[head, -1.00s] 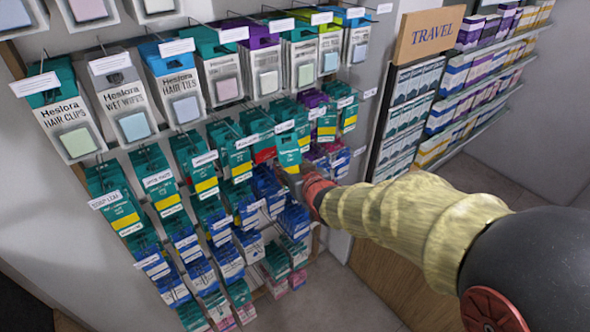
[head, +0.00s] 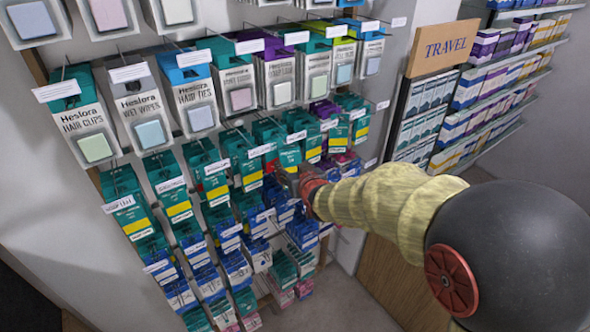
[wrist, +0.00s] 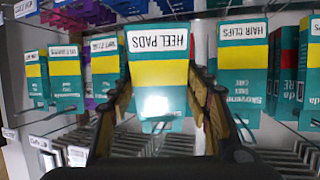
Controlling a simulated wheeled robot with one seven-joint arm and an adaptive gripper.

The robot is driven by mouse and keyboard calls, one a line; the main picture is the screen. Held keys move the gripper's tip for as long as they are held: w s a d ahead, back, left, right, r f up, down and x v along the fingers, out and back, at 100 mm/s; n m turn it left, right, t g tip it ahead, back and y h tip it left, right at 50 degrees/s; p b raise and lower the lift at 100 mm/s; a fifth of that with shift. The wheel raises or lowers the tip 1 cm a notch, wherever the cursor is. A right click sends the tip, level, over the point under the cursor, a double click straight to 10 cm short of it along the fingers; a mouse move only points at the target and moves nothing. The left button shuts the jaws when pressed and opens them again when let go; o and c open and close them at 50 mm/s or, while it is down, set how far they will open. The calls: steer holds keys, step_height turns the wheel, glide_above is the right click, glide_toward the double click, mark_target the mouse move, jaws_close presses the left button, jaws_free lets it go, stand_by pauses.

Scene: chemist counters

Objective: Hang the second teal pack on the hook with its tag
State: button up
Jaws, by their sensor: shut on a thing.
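A white HEEL PADS tag (wrist: 158,42) lies across the upper part of this pack in that view. In the head view the held pack (head: 290,157) is among the hanging teal packs and partly hidden. I cannot tell whether a hook passes through its top. Beside it in the wrist view is a teal and yellow pack behind a HAIR CLIPS tag (wrist: 243,65).
Rows of teal packs (head: 127,215) and blue packs (head: 235,265) crowd the rack below larger packs. A TRAVEL shelf (head: 445,47) stands right.

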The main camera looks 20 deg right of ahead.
steer(key=shift+w+a, duration=0.25)
steer(key=shift+w, duration=0.45)
steer(key=shift+w+a+f+b, duration=0.1)
steer(key=shift+w+f+b, duration=0.2)
steer(key=shift+b, duration=0.2)
steer(key=shift+w+b, duration=0.25)
steer(key=shift+b, duration=0.2)
steer(key=shift+r, duration=0.1)
steer(key=o, duration=1.8)
steer(key=shift+s, duration=0.1)
